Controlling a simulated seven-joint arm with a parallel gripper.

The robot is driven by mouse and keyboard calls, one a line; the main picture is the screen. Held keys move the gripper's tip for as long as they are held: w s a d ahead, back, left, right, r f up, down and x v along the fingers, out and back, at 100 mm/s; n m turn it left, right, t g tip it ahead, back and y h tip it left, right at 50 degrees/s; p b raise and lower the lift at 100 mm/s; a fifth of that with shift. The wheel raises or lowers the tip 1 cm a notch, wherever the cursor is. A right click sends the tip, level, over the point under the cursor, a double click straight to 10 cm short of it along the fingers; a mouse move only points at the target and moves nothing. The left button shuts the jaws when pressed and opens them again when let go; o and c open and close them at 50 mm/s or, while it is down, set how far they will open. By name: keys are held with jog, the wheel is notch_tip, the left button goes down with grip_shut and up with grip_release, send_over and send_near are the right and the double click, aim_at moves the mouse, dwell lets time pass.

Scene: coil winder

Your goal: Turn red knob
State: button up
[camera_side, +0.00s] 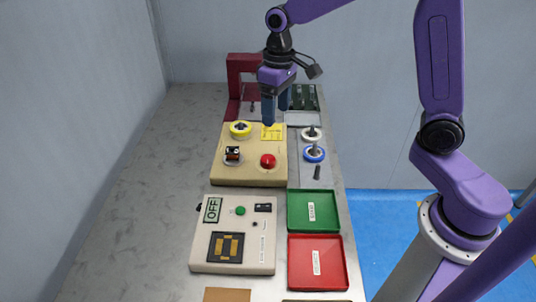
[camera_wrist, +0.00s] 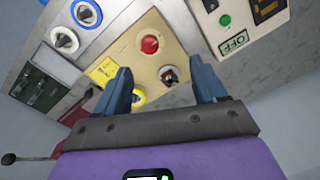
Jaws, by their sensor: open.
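The red knob (camera_side: 268,160) is a round red cap near the front right of the beige box (camera_side: 232,178). It also shows in the wrist view (camera_wrist: 149,44), above the space between my fingertips. My gripper (camera_side: 275,115) is above the back part of the beige box, near the yellow label (camera_side: 273,132). Its blue fingers are spread apart with nothing between them, as the wrist view (camera_wrist: 160,66) shows. My gripper is apart from the red knob, which is fully visible in both views.
A yellow ring (camera_side: 240,129) and a black-topped part (camera_side: 233,154) share the box. A control panel (camera_side: 233,262), green tray (camera_side: 335,223) and red tray (camera_side: 343,270) are in front. The table's left side is clear.

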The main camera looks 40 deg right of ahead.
jog(key=m, duration=0.1)
send_near(268, 158)
jog(key=f, duration=0.8)
jog(key=shift+a+f, duration=0.2)
jog(key=shift+f, duration=0.2)
jog(key=c, duration=1.1)
jog(key=shift+o, duration=0.2)
